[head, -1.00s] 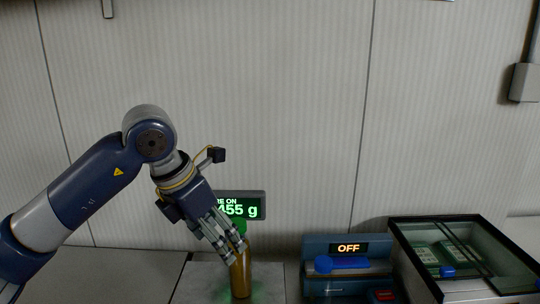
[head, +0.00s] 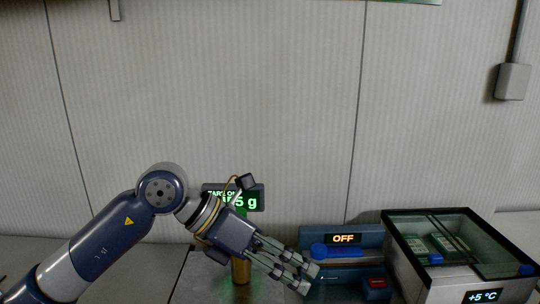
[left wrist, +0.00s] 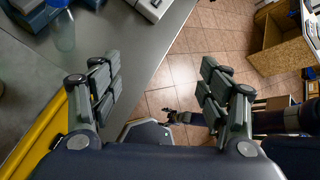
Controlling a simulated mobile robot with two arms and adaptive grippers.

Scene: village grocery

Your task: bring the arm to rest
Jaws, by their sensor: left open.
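My left gripper (head: 298,275) is open and empty in the head view. Its fingers point down and right, in front of and to the right of an amber bottle (head: 240,271). The bottle stands upright on the scale, partly hidden behind my gripper. In the left wrist view the open fingers (left wrist: 161,90) have nothing between them, with the counter edge and the floor beyond. A dark shape low in that view looks like my right gripper (left wrist: 182,117); it is too small to tell its jaws.
The scale's display (head: 245,202) is lit green, partly covered by my wrist. A blue device (head: 343,239) reading OFF stands to the right. A glass-topped cooler (head: 412,270) reading +5 °C is at far right. In the left wrist view the tiled floor (left wrist: 175,70) is open beyond the counter (left wrist: 145,48).

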